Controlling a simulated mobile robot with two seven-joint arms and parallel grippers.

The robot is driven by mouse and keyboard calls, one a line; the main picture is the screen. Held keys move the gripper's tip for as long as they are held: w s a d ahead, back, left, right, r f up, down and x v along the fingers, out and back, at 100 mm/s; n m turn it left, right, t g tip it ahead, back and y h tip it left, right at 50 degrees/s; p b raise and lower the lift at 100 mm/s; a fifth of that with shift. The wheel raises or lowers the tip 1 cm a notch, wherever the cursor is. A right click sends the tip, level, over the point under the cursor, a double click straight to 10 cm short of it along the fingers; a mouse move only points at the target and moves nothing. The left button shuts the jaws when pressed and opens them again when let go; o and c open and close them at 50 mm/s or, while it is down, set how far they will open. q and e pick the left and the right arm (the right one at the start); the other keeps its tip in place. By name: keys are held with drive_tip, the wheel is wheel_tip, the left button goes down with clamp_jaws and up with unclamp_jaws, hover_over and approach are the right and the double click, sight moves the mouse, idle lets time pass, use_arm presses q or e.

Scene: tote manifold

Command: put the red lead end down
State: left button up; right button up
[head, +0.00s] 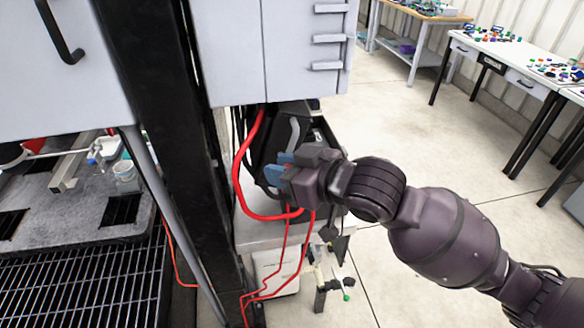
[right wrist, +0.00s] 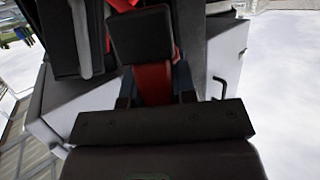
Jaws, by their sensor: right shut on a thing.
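My right gripper (head: 279,171) reaches in from the right in the head view, in front of a black device under the grey cabinet. It is shut on the red lead end (right wrist: 152,84), which shows red between the two bluish fingers in the right wrist view, with a black block (right wrist: 140,36) just beyond it. In the head view the gripper hides the held end. The thick red lead (head: 238,180) hangs from below the cabinet and loops around under the gripper. My left gripper is not in view.
The grey cabinet (head: 235,60) hangs just above the gripper, and a black post (head: 180,130) stands left of it. Thin red wires (head: 285,265) run down below. A small low stand (head: 322,285) is beneath. Open floor lies right, with white tables (head: 500,52) behind.

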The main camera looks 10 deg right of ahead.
drive_tip(key=shift+w+a+f+n+g+y, duration=1.4)
drive_tip(key=shift+w+a+f+n+g, duration=0.45)
drive_tip(key=shift+f, duration=0.5)
drive_tip(key=s+d+r+m+t+h, duration=0.5)
drive_tip(key=d+r+m+t+h, duration=0.3)
drive_tip(key=r, duration=0.3)
drive_tip(key=w+a+m+h, duration=0.5)
drive_tip(key=w+a, duration=0.2)
drive_tip(key=a, duration=0.3)
drive_tip(key=s+d+f+n+g+y, duration=0.1)
drive_tip(key=d+f+n+g+y, duration=0.1)
drive_tip(key=f+n+g+y, duration=0.3)
drive_tip(key=s+d+f+n+g+y, duration=0.2)
drive_tip(key=f+n+g+y, duration=0.4)
drive_tip(key=n+g+y, duration=0.3)
drive_tip(key=shift+d+n+y, duration=0.3)
drive_tip(key=shift+d+n, duration=0.4)
drive_tip(key=shift+n, duration=1.15)
